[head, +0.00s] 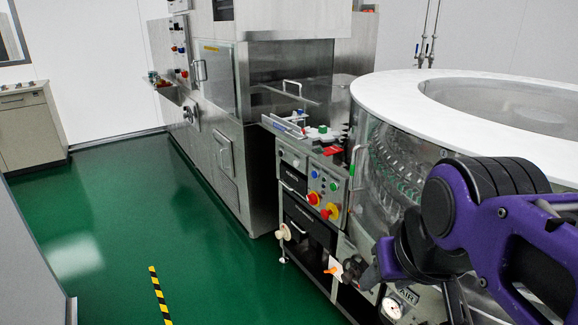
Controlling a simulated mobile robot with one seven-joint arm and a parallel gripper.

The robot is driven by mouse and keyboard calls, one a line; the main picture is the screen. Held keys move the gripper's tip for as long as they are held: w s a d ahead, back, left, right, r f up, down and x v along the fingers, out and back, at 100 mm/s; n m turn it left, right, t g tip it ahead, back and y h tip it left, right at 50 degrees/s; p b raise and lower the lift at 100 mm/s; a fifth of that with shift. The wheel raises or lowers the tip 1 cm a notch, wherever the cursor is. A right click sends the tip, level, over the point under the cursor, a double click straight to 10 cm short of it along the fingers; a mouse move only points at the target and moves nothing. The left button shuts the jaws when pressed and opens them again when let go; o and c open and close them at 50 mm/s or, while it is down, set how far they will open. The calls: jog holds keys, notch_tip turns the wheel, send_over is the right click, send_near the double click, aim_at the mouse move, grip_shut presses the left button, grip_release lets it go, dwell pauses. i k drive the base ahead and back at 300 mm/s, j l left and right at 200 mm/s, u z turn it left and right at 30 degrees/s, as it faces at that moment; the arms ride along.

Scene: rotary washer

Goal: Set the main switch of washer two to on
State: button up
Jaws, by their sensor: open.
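The control panel (318,186) of the rotary washer stands mid-frame, on the front of a narrow steel cabinet. It carries a red knob on yellow (331,211), a red button (313,198) to its upper left, and small green and blue buttons. One of the red controls may be the main switch; its position and any label are too small to read. The washer's round drum (380,165) with a white rim stands to the right. My purple and black arm (445,205) reaches in from the right, in front of the drum.
A large steel machine (215,130) stands behind to the left. Green floor (150,220) is clear at left, with a yellow-black strip (160,295).

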aim_at(312, 197)
jog(key=i+j, duration=0.25)
jog(key=i, duration=0.2)
jog(key=i+j+z, duration=0.1)
jog(key=i+j, duration=0.2)
jog(key=i, duration=0.15)
